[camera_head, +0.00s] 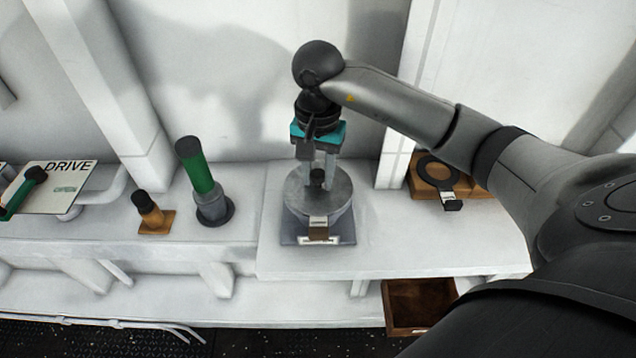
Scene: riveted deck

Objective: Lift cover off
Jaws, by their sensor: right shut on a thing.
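The cover (335,190) is a round grey metal lid with a dark knob (318,177) on top. It sits at the top of a grey bowl-like vessel on a square grey base (345,238); I cannot tell whether there is a gap under the lid. A small latch or label plate (318,225) shows at the vessel's front. My right gripper (319,172) comes down from above and is shut on the knob. My left gripper is not in view.
A green-handled lever (197,168) and a small orange-brown, dark-topped piece (150,212) stand to the left. A "DRIVE" sign (62,185) is at far left. A wooden block with a black ring (436,174) lies right. An open wooden drawer (408,303) is below.

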